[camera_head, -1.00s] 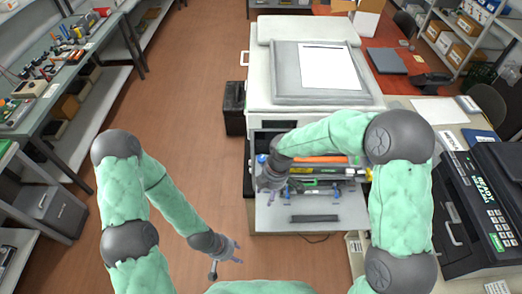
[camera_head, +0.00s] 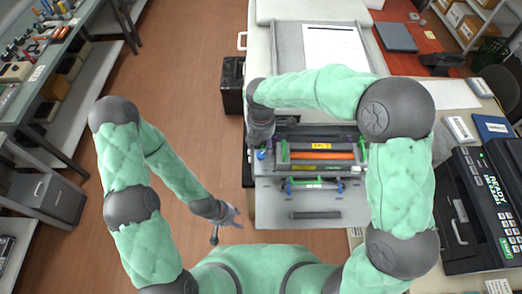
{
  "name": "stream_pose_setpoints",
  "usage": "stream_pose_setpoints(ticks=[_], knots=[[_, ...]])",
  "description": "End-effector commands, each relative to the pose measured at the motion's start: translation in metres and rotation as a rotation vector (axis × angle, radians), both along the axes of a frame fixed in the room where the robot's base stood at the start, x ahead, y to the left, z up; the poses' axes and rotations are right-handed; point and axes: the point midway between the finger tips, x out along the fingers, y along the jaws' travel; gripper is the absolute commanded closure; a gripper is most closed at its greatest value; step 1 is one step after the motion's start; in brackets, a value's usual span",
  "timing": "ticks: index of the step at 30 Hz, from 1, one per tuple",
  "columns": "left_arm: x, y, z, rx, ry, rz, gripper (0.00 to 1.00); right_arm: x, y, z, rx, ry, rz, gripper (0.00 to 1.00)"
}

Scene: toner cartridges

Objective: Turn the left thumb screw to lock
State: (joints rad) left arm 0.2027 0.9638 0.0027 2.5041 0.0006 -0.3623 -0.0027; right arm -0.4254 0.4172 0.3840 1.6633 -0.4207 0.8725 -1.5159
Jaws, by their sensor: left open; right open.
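The printer's front is open, with a grey front door (camera_head: 270,212) folded down. Inside the bay sit toner cartridges (camera_head: 320,155), one with an orange strip. A small blue knob (camera_head: 261,155) shows at the bay's left edge; I cannot tell how it is turned. Green and blue levers (camera_head: 339,186) show along the front of the bay. My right gripper (camera_head: 259,138) points down above the left end of the bay, just above the blue knob, open and mostly hidden under its own wrist. My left gripper (camera_head: 229,222) is open and empty, left of the folded-down door.
A black box (camera_head: 232,85) stands on the floor left of the printer. A black machine with a keypad (camera_head: 470,205) stands on the right-hand table. Shelves line the left wall.

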Motion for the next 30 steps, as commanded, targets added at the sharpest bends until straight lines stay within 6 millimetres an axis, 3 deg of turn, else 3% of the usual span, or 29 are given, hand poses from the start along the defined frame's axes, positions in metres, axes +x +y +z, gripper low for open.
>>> stream_pose_setpoints(ticks=[6, 12, 24, 30], knots=[[0.001, 0.0, 0.002, 0.0, -0.001, 0.0, 0.54, -0.001, -0.001, -0.038, 0.0, 0.004, -0.001, 0.46], [0.001, 0.0, 0.002, 0.0, -0.001, 0.0, 0.54, 0.0, 0.0, -0.059, 0.0, 0.001, -0.002, 0.46], [0.001, 0.0, 0.002, 0.0, -0.001, 0.0, 0.54, 0.0, 0.0, -0.065, 0.001, 0.0, -0.002, 0.46], [0.001, 0.0, 0.002, 0.0, -0.001, 0.0, 0.54, 0.0, 0.0, -0.065, 0.001, 0.0, -0.002, 1.0]])
